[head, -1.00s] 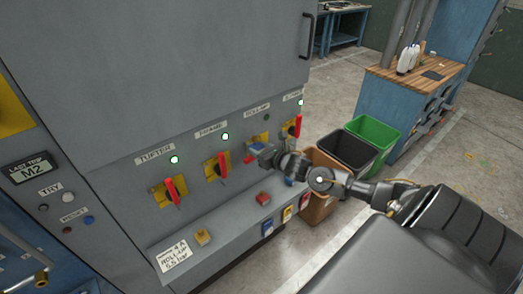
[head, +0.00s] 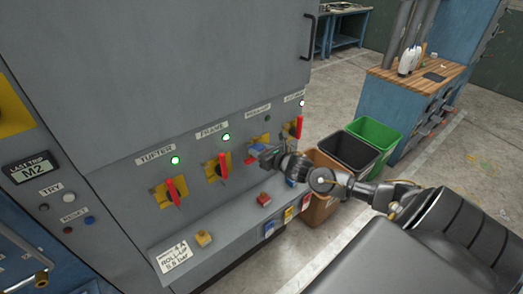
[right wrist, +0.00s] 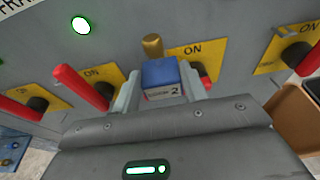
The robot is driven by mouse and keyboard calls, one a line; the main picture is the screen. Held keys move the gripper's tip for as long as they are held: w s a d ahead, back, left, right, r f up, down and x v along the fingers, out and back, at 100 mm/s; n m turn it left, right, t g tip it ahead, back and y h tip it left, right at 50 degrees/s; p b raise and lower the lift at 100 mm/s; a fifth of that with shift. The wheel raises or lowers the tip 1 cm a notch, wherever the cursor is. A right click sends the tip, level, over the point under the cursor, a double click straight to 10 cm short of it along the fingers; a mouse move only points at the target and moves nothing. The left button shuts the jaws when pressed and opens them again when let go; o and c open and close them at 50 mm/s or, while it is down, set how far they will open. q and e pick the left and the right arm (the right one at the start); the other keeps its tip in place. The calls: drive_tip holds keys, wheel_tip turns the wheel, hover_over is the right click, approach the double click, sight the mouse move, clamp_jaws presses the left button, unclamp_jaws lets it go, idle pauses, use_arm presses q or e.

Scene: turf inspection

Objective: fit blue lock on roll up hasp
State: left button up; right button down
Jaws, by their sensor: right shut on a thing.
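My right gripper (head: 266,156) is at the roll-up switch on the grey cabinet, the third in the row. It is shut on the blue lock (right wrist: 162,78), a small block with a "2" on its label, held between the two fingers in the right wrist view. A brass-coloured post (right wrist: 152,46) shows just behind the lock; I cannot tell whether they touch. The roll-up's yellow plate (right wrist: 195,52) and dark knob (right wrist: 200,70) are behind and right of the lock. The hasp itself is mostly hidden by the gripper. My left gripper is not in view.
Red handles of the tufter (head: 172,190) and frame (head: 223,165) switches stand left, another (head: 299,127) right. The ledge below bears a yellow lock (head: 203,238) and a red lock (head: 264,199). Black (head: 348,150) and green (head: 374,134) bins stand right of the cabinet.

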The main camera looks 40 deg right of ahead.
sight(256, 145)
drive_tip(key=shift+w+b, duration=0.95)
drive_tip(key=shift+w, duration=0.85)
drive_tip(key=c, duration=0.7)
unclamp_jaws()
drive_tip(key=shift+s, duration=0.2)
drive_tip(key=shift+b+v, duration=1.65)
drive_tip(key=shift+v, duration=3.55)
